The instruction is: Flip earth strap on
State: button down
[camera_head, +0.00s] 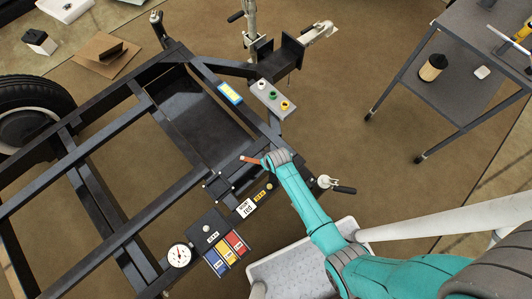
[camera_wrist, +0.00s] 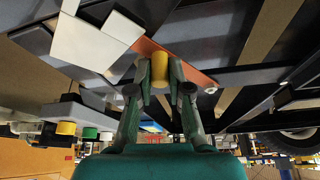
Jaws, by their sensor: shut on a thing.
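The earth strap (camera_head: 250,159) shows in the head view as a short orange-copper bar on the black trailer frame, just left of my gripper (camera_head: 268,161). In the wrist view, the orange strap (camera_wrist: 190,64) runs slanting behind my fingers. A yellow cylindrical knob (camera_wrist: 159,66) stands in front of it, between the two fingertips. My gripper (camera_wrist: 160,80) is shut on this yellow knob, which appears to be the strap's handle. My gripper hides the knob and the strap's right end in the head view. Any on or off marking cannot be read.
A grey box (camera_head: 268,97) with coloured knobs sits above on the frame. A white sign (camera_head: 246,208), a round gauge (camera_head: 179,255) and a panel of coloured blocks (camera_head: 226,252) are below. A crank handle (camera_head: 344,189) sticks out right of my arm. A grey cart (camera_head: 452,88) stands farther right.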

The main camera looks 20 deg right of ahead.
jog(key=s+a+m+h, duration=0.2)
jog(key=s+a+m, duration=0.1)
jog(key=a+m, duration=0.2)
jog(key=shift+s+a+m+g+h, duration=0.15)
jog(key=shift+s+m+g+h, duration=0.15)
jog(key=shift+m, duration=0.7)
jog(key=c, duration=1.1)
grip_release()
jog(key=v, duration=1.2)
jog(key=shift+a, duration=0.1)
